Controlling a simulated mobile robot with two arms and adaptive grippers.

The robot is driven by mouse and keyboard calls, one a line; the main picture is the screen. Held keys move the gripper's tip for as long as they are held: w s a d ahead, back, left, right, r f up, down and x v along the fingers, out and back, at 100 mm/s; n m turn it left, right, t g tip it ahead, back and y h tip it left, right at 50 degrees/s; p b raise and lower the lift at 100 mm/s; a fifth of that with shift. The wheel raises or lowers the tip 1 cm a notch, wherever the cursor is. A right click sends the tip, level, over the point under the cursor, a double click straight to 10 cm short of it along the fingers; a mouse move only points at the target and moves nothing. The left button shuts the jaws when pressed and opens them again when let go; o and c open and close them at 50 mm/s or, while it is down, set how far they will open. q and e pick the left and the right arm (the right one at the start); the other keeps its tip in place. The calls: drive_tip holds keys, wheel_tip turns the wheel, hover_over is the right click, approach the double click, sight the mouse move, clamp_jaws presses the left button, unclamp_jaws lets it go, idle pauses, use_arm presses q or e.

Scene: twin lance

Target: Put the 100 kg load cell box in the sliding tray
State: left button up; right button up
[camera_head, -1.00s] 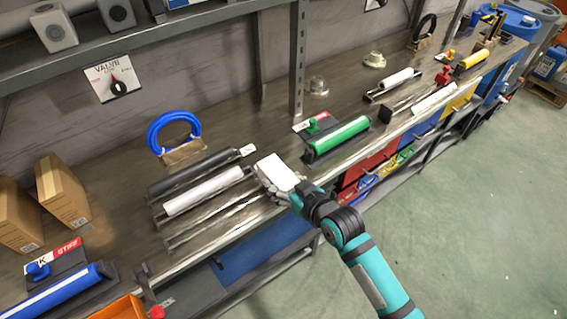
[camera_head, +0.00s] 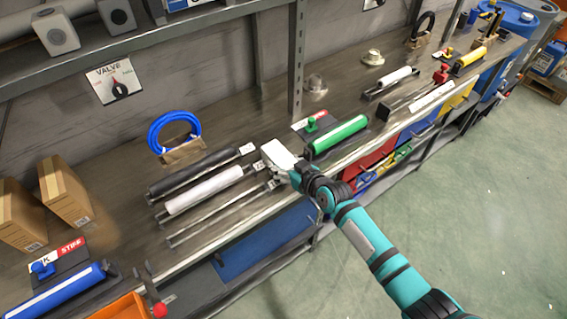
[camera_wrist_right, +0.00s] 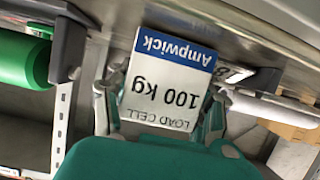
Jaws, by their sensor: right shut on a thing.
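The 100 kg load cell box (camera_head: 279,154) is white, with a blue "Ampwick" band that shows in the right wrist view (camera_wrist_right: 165,92). My right gripper (camera_head: 287,168) is shut on this box, with a finger on either side. It holds the box over the bench, between the white roller and the green roller; whether the box touches anything below cannot be told. The label appears upside down in the wrist view. I cannot tell for sure which part is the sliding tray; a frame with two metal rails (camera_head: 222,214) lies left of the gripper. My left gripper is not in view.
A white roller (camera_head: 203,190) and a dark roller (camera_head: 193,172) lie left of the box. A green roller (camera_head: 340,135) lies close on the right. A blue hose coil (camera_head: 152,134) and cardboard boxes (camera_head: 66,193) stand further left. A shelf post (camera_head: 297,60) rises behind.

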drive_tip(key=shift+r, duration=0.1)
drive_tip(key=o, duration=1.6)
drive_tip(key=shift+f, duration=0.2)
drive_tip(key=shift+c, duration=0.2)
drive_tip(key=shift+r, duration=0.1)
drive_tip(key=v, duration=1.2)
drive_tip(key=shift+b, duration=0.3)
